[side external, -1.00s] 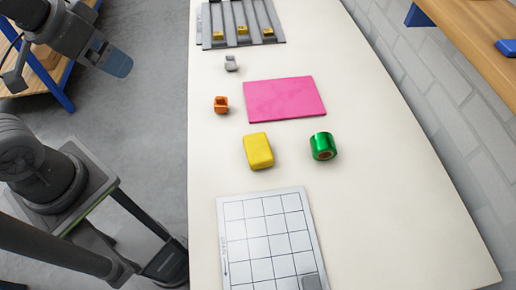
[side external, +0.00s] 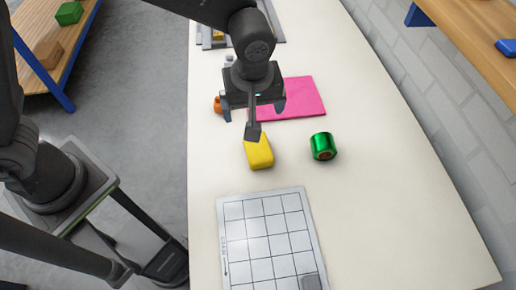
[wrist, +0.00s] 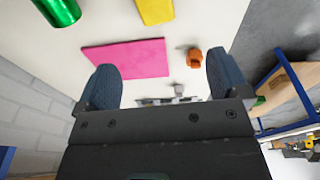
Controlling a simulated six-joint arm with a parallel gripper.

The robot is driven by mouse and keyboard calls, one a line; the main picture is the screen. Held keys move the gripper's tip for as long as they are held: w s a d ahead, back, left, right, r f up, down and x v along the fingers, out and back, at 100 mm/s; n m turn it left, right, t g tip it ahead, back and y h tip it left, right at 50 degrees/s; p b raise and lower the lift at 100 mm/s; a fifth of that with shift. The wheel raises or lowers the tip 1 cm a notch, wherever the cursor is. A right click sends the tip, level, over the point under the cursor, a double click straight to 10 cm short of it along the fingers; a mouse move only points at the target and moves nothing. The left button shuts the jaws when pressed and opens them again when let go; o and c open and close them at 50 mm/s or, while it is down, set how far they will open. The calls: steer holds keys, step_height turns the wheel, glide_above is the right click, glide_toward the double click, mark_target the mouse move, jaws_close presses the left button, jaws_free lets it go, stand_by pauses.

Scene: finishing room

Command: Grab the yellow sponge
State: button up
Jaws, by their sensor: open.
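The yellow sponge (side external: 260,154) lies on the white table, left of a green roll. In the side view part of my arm's end overlaps its far edge. In the wrist view the sponge (wrist: 155,10) shows at the top edge, cut off by the frame. My gripper (side external: 253,112) is above the table, over the near part of the pink sheet and the orange piece, on the far side of the sponge. In the wrist view my gripper (wrist: 165,82) has its two fingers wide apart with nothing held between them.
The green roll (side external: 323,146) stands right of the sponge. A pink sheet (side external: 302,97) and an orange piece (side external: 218,104) lie beyond it. A gridded white board (side external: 268,240) lies nearer. The table's right side is clear.

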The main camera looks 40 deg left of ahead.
step_height(320, 180, down, 2)
steer(key=d, duration=0.2)
glide_above(258, 147)
steer(key=shift+n, duration=0.4)
steer(key=f, duration=0.8)
steer(key=shift+s+d+f, duration=0.1)
steer(key=shift+s+d, duration=0.2)
steer(key=shift+d, duration=0.05)
steer(key=shift+w+a+f, duration=0.1)
steer(key=shift+f, duration=0.85)
steer(key=shift+w+a+f, duration=0.15)
steer(key=shift+f, duration=0.8)
steer(key=shift+w+a+f, duration=0.1)
steer(key=shift+f, duration=0.85)
steer(key=shift+f, duration=0.25)
steer(key=c, duration=1)
